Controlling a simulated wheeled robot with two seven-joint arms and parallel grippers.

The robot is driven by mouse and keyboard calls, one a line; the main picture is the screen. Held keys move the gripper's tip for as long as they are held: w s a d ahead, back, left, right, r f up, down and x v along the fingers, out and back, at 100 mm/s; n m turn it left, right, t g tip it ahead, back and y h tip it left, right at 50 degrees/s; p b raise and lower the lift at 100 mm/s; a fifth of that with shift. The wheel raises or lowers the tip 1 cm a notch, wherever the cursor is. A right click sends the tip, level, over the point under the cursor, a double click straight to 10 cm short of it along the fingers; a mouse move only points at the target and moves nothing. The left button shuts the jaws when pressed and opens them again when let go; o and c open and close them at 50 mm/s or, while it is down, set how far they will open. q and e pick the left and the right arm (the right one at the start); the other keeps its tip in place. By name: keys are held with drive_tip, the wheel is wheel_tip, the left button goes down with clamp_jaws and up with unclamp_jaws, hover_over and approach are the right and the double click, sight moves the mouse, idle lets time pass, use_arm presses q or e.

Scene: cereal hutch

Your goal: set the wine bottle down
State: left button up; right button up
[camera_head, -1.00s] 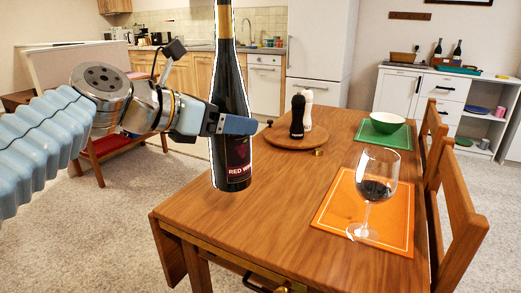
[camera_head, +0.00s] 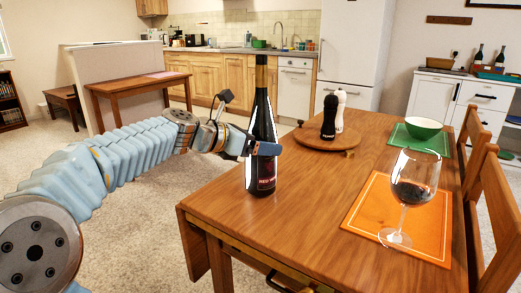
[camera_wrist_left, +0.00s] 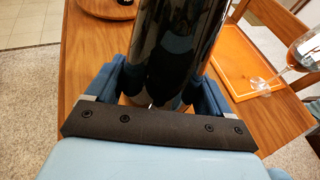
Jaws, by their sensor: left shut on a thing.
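The dark wine bottle (camera_head: 262,120) with a gold neck and a "RED WINE" label stands upright at the left part of the wooden table (camera_head: 300,220). Its base appears at the tabletop; I cannot tell for sure whether it touches. My left gripper (camera_head: 264,149) is shut around the bottle's body. In the left wrist view the bottle (camera_wrist_left: 175,45) fills the space between the blue fingers of the left gripper (camera_wrist_left: 160,90). My right gripper is not in view.
A wine glass (camera_head: 413,190) stands on an orange placemat (camera_head: 365,215) to the right. A round board (camera_head: 310,140) holds black and white mills behind the bottle. A green bowl (camera_head: 423,127) sits at the back right. Chairs (camera_head: 490,200) line the right edge.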

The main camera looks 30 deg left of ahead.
use_arm(q)
drive_tip(key=shift+f, duration=0.4)
drive_tip(key=o, duration=1.8)
drive_tip(key=shift+f, duration=0.1)
drive_tip(key=shift+c, duration=0.2)
drive_tip(key=v, duration=1.2)
drive_tip(key=shift+s+d, duration=0.1)
